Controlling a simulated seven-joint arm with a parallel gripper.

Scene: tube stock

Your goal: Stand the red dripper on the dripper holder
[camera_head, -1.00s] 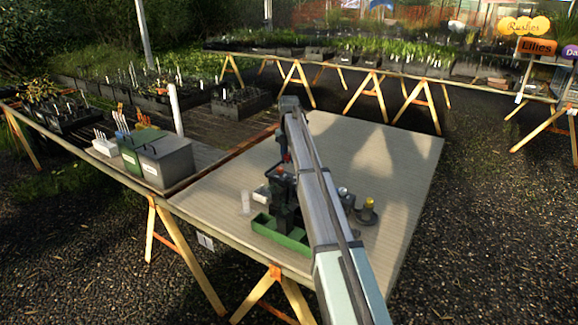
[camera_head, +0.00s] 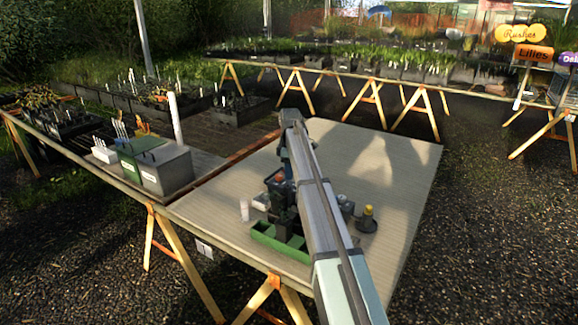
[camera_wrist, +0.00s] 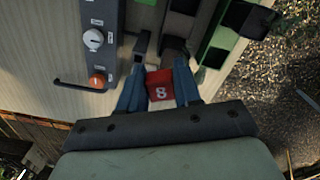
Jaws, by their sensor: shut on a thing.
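The red dripper (camera_wrist: 160,84), with a white figure 8 on its face, shows in the wrist view. My gripper (camera_wrist: 160,92) is shut on it, with one blue finger on each side. Just beyond the dripper are dark upright pieces (camera_wrist: 141,46), close to it in the picture. I cannot tell which of them is the dripper holder, or whether the dripper touches any. In the head view my arm covers much of the work area, and I cannot make out the dripper there.
A dark panel (camera_wrist: 97,45) with a white dial and an orange knob (camera_wrist: 97,81) lies left in the wrist view. A green tray (camera_head: 276,240) stands near the table's front edge. A yellow-topped dark thing (camera_head: 367,219) stands right. The table's (camera_head: 395,165) far right is clear.

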